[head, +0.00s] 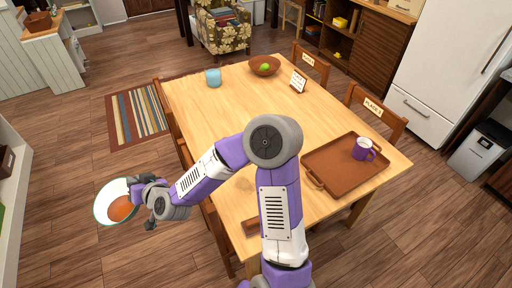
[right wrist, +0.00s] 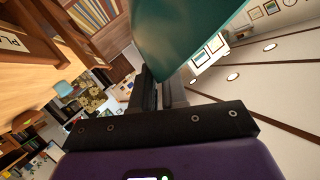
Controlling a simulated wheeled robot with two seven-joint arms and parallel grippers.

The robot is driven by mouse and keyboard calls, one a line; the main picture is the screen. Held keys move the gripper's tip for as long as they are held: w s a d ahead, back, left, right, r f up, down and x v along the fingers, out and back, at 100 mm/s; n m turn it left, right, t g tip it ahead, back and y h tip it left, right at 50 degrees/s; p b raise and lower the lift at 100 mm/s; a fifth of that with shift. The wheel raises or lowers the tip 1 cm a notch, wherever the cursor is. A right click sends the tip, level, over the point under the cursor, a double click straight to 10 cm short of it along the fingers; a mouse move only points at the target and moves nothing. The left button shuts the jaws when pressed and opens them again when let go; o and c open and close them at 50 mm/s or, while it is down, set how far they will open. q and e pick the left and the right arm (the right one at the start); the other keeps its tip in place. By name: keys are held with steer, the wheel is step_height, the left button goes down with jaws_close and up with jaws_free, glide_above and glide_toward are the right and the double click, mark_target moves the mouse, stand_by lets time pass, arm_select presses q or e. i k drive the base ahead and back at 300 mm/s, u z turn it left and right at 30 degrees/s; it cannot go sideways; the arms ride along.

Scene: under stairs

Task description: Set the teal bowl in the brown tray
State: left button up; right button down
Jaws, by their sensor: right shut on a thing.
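The teal bowl (head: 104,207) is at the left in the head view, off the table's left side and above the floor. My right gripper (head: 133,191) is shut on the bowl's rim. In the right wrist view the bowl's teal outer side (right wrist: 190,35) shows at the fingers (right wrist: 152,88). The brown tray (head: 326,164) lies on the table's right part, well apart from the bowl. My left gripper is not in view.
A purple mug (head: 362,149) stands in the tray's far right part; the rest of the tray looks bare. The wooden table (head: 225,115) also bears a teal cup (head: 213,78), a brown bowl (head: 264,66) with a green thing, and a small sign (head: 298,81). Chairs flank the table.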

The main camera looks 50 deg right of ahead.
mark_target(334, 170)
steer(key=u, duration=1.1)
steer(key=k, duration=1.7)
steer(key=z, duration=1.5)
